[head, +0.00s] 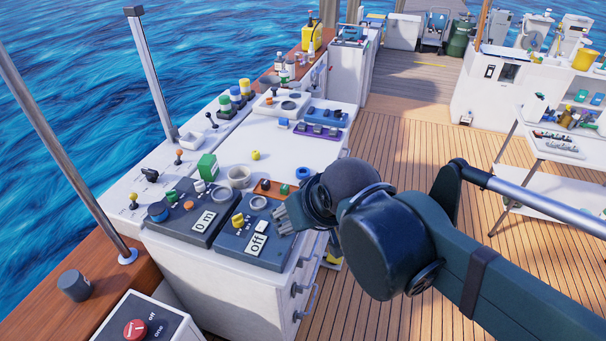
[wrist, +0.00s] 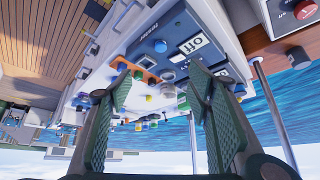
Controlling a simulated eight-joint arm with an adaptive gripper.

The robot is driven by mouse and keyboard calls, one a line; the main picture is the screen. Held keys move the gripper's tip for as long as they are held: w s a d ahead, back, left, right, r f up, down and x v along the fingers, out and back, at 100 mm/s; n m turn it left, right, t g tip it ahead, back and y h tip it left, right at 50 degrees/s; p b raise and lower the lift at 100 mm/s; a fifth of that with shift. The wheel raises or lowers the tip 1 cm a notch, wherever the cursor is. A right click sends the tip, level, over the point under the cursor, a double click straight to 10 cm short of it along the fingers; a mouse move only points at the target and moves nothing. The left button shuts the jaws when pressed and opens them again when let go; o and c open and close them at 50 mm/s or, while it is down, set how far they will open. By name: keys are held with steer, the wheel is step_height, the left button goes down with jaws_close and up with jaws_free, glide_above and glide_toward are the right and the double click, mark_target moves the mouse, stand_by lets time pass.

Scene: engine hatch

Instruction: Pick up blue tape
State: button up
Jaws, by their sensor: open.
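A blue ring that looks like the blue tape (head: 303,173) lies on the white console top, near its right edge. It is just beyond and left of my wrist. In the wrist view, which is upside down, a small blue round thing (wrist: 122,66) beside an orange-brown strip appears to be the same tape, close to the left finger. My gripper (head: 284,214) is over the right side of the dark panel marked "off", apart from the tape. It also shows in the wrist view (wrist: 160,88), with its fingers spread and nothing between them.
A grey-white ring (head: 239,177), a green box (head: 207,166) and a small yellow object (head: 255,155) sit nearby on the console. The dark "off" panel (head: 248,245) has raised knobs. Open wooden deck (head: 400,140) lies right of the console.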

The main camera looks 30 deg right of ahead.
steer(key=w+d+r+m+g+p, duration=0.2)
steer(key=w+d+r+m+p, duration=0.15)
steer(key=w, duration=0.65)
steer(key=m+g+p, duration=0.5)
steer(key=m+p, duration=0.4)
steer(key=m, duration=0.2)
glide_above(302, 172)
step_height(302, 172, down, 14)
steer(key=shift+a, duration=0.1)
steer(key=shift+d+f, duration=0.2)
steer(key=shift+f, duration=0.2)
steer(key=shift+w+f, duration=0.1)
steer(key=shift+f, duration=1.2)
